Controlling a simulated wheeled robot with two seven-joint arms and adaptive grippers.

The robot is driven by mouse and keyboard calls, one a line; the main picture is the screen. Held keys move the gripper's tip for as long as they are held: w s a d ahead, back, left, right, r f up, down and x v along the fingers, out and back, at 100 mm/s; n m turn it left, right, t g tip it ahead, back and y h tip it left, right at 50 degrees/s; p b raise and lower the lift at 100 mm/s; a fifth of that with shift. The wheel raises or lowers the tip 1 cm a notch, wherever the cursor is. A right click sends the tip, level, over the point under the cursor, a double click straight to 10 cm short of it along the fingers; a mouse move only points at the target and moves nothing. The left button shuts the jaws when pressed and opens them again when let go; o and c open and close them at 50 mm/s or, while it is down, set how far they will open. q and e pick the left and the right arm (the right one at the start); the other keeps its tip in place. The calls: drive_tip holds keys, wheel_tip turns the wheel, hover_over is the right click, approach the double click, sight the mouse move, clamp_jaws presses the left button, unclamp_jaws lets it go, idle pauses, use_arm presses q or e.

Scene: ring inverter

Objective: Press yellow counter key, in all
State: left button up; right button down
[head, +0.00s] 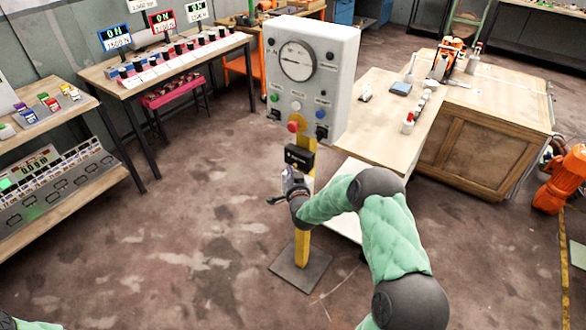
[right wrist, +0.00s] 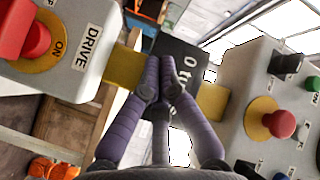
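A black counter box (head: 299,158) is fixed on the yellow post (head: 302,245) below the grey gauge panel (head: 330,75). In the right wrist view the counter box (right wrist: 178,62) lies just beyond my fingers and its face reads "0 ti…", partly hidden. I cannot make out a yellow key on it. Small coloured pieces (head: 50,103), one of them yellow (head: 69,91), sit on the left bench. My right gripper (head: 284,196) is at the post just below the counter box. Its purple fingertips (right wrist: 159,65) are together and empty; contact with the box cannot be told. My left gripper is out of view.
A grey DRIVE box (right wrist: 75,75) with a red button (right wrist: 36,39) is left of my fingers in the right wrist view. The gauge panel there has a red knob (right wrist: 279,123). A wooden bench (head: 390,135) stands right of the post. Floor left of the post is clear.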

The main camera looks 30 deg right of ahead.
drive_tip(key=shift+d, duration=0.15)
idle(0.4)
drive_tip(key=shift+s+a, duration=0.3)
drive_tip(key=shift+a, duration=0.55)
drive_tip(key=a, duration=0.1)
drive_tip(key=s+a, duration=0.1)
drive_tip(key=a, duration=0.1)
drive_tip(key=s+a, duration=0.1)
drive_tip(key=shift+a, duration=0.35)
idle(0.7)
